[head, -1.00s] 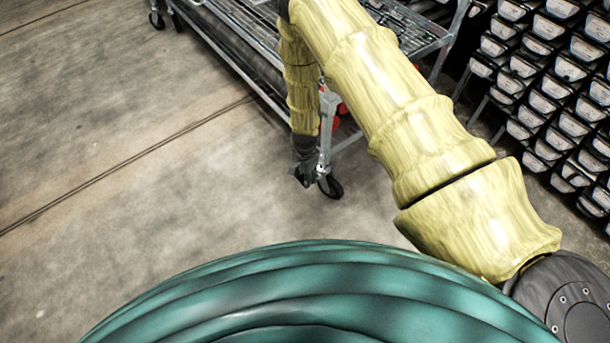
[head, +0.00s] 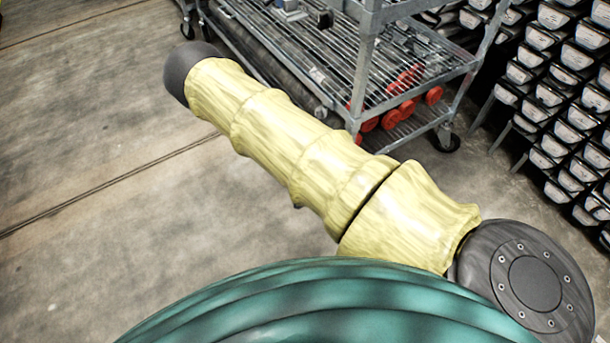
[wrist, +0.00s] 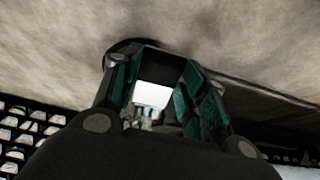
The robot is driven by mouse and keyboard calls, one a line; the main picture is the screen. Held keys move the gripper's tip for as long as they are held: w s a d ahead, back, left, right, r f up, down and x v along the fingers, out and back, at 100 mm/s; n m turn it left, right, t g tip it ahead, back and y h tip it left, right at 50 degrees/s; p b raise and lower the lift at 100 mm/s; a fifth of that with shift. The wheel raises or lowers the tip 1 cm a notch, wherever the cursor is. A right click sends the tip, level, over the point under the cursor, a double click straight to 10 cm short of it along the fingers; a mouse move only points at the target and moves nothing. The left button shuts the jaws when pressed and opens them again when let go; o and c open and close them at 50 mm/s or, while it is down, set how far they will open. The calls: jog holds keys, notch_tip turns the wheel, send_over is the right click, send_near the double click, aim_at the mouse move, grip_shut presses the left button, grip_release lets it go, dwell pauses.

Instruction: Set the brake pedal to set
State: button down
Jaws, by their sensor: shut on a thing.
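In the wrist view, my gripper (wrist: 158,88) has its teal-padded fingers closed around a dark block, which appears to be the brake pedal (wrist: 158,66). A dark round edge, likely the caster wheel (wrist: 122,46), shows just beyond the left finger. The pedal's setting cannot be read. In the head view, my yellow arm hides the gripper and the cart's near corner caster. The wire-shelf cart (head: 365,72) stands upright beyond the arm.
Another cart caster (head: 447,138) shows at the right, and one more (head: 187,28) at the far left. Red cylinders (head: 390,108) lie on the lower shelf. Racks of black bins (head: 555,105) stand at the right. The concrete floor (head: 90,120) at the left is clear.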

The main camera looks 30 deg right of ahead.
jog(key=shift+s+a+f, duration=0.1)
jog(key=shift+s+f, duration=0.05)
jog(key=shift+s, duration=0.05)
jog(key=c, duration=0.8)
grip_release()
jog(key=shift+w, duration=0.1)
jog(key=shift+w+r, duration=0.1)
jog(key=shift+r, duration=0.15)
jog(key=v, duration=1.1)
jog(key=shift+a+r, duration=0.2)
